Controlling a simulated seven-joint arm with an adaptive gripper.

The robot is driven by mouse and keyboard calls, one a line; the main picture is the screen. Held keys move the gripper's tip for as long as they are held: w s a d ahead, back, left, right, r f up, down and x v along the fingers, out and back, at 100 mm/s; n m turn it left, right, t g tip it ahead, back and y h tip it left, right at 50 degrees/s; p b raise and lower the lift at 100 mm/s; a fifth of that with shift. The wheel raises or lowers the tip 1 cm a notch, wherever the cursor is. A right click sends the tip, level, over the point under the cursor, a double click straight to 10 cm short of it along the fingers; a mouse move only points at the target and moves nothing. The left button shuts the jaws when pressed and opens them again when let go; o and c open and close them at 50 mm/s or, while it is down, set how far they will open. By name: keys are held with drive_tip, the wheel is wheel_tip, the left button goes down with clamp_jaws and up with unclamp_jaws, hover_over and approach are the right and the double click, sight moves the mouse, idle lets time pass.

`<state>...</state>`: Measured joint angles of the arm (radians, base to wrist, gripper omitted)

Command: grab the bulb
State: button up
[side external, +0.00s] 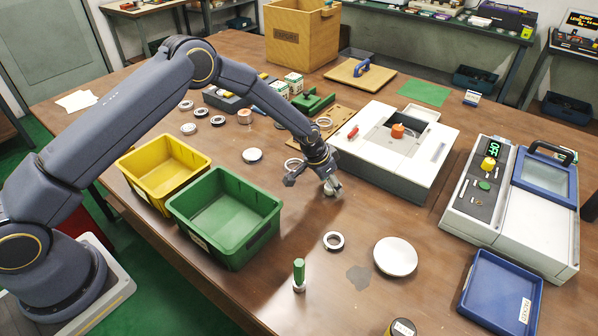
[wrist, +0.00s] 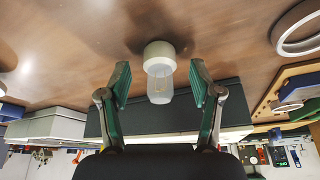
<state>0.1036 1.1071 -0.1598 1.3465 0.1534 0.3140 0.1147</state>
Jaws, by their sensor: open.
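The bulb (wrist: 160,74) has a round pale base and a clear glass part. In the wrist view it shows between the two spread fingers of my gripper (wrist: 160,82), with a gap on each side. In the side view my gripper (side external: 324,176) is low over the middle of the table, and the bulb (side external: 332,187) shows small at its fingertips, partly hidden. My gripper is open and holds nothing.
A green bin (side external: 224,214) and a yellow bin (side external: 163,172) stand left of my gripper. A white-topped grey box (side external: 392,150) stands close on its right. A metal ring (side external: 333,240) and a white disc (side external: 395,256) lie in front.

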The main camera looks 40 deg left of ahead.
drive_tip(key=shift+f, duration=0.1)
clamp_jaws()
idle(0.5)
